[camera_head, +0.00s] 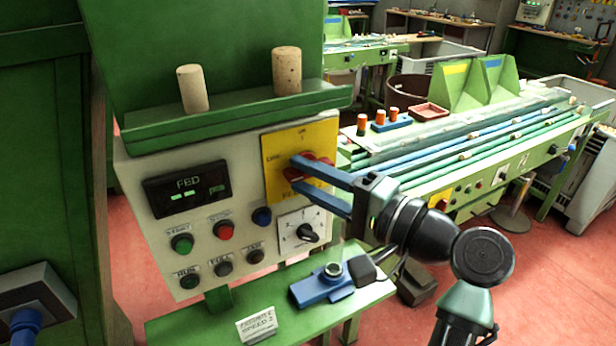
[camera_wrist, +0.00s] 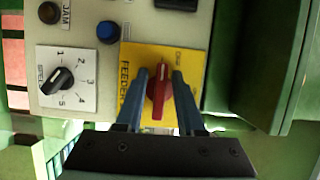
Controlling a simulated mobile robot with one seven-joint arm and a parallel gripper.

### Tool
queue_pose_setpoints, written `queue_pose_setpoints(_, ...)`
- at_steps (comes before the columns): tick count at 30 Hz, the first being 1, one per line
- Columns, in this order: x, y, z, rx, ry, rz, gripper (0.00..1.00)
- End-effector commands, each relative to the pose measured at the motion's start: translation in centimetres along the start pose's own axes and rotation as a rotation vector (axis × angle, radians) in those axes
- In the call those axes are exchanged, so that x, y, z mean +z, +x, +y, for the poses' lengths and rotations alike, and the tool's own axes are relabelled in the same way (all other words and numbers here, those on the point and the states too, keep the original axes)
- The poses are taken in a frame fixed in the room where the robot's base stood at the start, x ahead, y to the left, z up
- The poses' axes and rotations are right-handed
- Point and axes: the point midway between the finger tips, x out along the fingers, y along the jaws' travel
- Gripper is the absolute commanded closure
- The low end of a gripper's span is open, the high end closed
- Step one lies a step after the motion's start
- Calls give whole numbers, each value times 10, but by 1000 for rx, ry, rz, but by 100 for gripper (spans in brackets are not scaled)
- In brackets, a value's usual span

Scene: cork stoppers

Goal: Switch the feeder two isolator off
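The isolator is a red rotary handle (camera_wrist: 158,95) on a yellow plate (camera_head: 277,150) at the upper right of the grey control panel. The plate's printing in the wrist view includes "FEEDER"; its number is hidden. The handle lies level across the plate, running up and down in the wrist view. My gripper (camera_head: 296,172) is at the plate, with its blue fingers above and below the handle. In the wrist view its fingers (camera_wrist: 158,78) stand apart on either side of the handle, with slim gaps that look empty. Contact cannot be clearly seen.
Below the plate is a dial (camera_head: 307,233) with a black knob. Several buttons and a display (camera_head: 187,188) are at left. Two corks (camera_head: 287,70) stand on the green ledge above.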

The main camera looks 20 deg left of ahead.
Motion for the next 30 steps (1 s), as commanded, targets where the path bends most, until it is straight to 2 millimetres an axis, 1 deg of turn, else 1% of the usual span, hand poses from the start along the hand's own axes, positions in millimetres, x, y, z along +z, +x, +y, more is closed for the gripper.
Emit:
queue_pose_setpoints(10,1,-1,-1,-3,0,-2,52)
queue_pose_setpoints(14,0,-12,0,-4,-1,0,52)
queue_pose_setpoints(17,0,-29,1,-3,-1,3,52)
queue_pose_setpoints(24,0,-83,1,-3,-2,3,52)
queue_pose_setpoints(27,0,-102,1,-3,-2,2,52)
queue_pose_setpoints(30,0,-116,0,-3,-1,1,52)
